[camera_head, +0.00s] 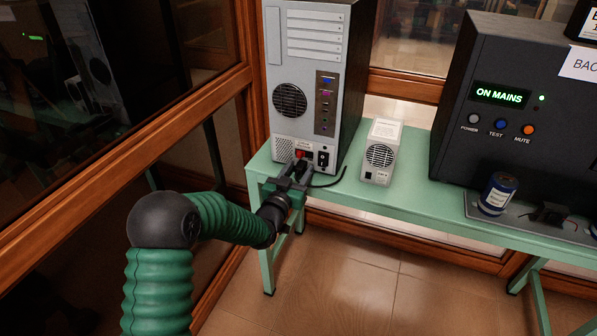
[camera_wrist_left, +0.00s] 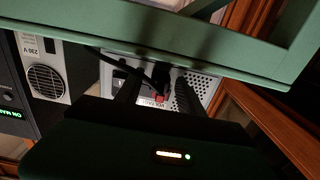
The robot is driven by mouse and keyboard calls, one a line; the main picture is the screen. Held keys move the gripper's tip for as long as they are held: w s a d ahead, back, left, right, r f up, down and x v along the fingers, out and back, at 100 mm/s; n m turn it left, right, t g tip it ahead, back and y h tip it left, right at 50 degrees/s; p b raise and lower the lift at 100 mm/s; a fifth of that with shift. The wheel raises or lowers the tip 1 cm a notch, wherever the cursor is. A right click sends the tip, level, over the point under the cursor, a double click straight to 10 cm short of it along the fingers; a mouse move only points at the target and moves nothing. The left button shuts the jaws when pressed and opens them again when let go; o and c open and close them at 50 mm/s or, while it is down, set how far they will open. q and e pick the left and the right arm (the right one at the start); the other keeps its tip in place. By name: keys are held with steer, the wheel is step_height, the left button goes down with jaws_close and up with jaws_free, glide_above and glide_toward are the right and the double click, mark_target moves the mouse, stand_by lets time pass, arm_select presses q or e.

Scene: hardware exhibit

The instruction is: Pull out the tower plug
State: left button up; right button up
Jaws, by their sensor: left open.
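The grey computer tower (camera_head: 310,75) stands on the green bench with its back panel facing me. Low on that panel are a red switch (camera_head: 300,154) and a black socket area (camera_head: 322,158). My left gripper (camera_head: 299,168) is close in front of this lower part, open. In the left wrist view, its two dark fingers (camera_wrist_left: 156,92) stand apart, with the black tower plug (camera_wrist_left: 161,75) seemingly between them and its cable running left. Contact with the plug cannot be told. The red switch (camera_wrist_left: 160,98) also shows there. The head view partly hides the plug behind the gripper. My right gripper is not in view.
A small white vented box (camera_head: 380,152) stands right of the tower. A large black unit (camera_head: 500,130) reading ON MAINS is farther right, with a blue can (camera_head: 498,193) before it. The green bench (camera_head: 418,195) has a front edge close to my gripper. Wood-framed glass is at left.

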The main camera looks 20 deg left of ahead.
arm_select(q)
jaws_close()
stand_by(1.3)
